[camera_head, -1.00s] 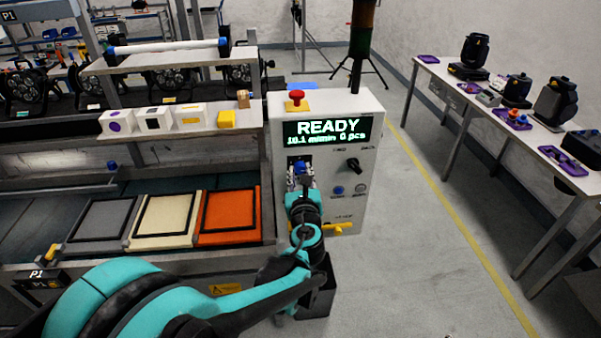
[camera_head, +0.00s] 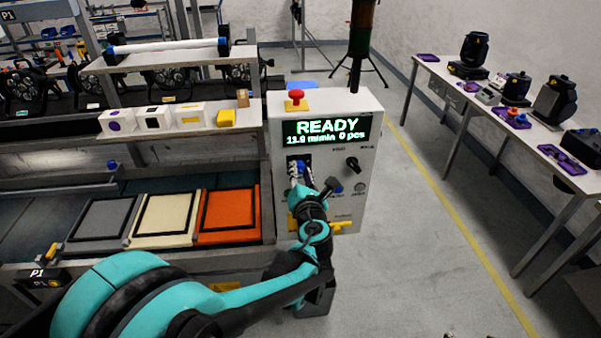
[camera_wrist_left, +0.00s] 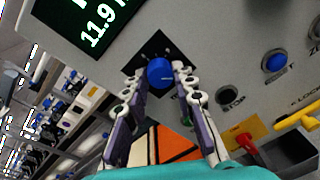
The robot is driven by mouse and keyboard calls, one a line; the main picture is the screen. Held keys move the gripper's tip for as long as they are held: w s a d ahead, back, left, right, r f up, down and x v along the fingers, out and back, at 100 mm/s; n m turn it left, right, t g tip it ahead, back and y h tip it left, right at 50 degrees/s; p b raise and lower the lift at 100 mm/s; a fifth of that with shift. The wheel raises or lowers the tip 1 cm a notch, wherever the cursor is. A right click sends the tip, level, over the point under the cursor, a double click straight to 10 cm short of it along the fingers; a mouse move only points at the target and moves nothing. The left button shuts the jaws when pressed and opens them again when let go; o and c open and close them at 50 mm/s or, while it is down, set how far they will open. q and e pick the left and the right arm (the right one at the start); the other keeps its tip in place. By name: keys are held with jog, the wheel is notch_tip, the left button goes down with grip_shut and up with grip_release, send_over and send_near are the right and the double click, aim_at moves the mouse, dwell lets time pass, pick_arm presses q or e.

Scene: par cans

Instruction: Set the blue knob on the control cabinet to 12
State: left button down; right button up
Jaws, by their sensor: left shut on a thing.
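The control cabinet (camera_head: 277,135) is a white box with a dark display (camera_head: 327,131) that reads READY, about 11.9 m/min and 0 pcs. In the left wrist view the tilted display (camera_wrist_left: 85,20) shows 11.9. The blue knob (camera_wrist_left: 159,71) sits on a dark square plate below the display. My left gripper (camera_head: 299,170) is at the knob. In the wrist view its fingers (camera_wrist_left: 158,80) are on both sides of the knob and shut on it. In the head view the knob is mostly hidden by the fingers. My right gripper is not in view.
A black selector (camera_head: 352,164) and a blue button (camera_head: 338,189) are right of the knob. A red mushroom button (camera_head: 296,95) stands on top. A yellow handle (camera_head: 342,225) sticks out low on the front. Open floor lies to the right, before a side table (camera_head: 500,127).

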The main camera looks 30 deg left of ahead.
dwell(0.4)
pick_arm(q)
jog(key=c, duration=1.2)
grip_release()
jog(key=shift+s+d, duration=0.1)
jog(key=v, duration=1.1)
jog(key=shift+s+d, duration=0.2)
jog(key=shift+s, duration=0.15)
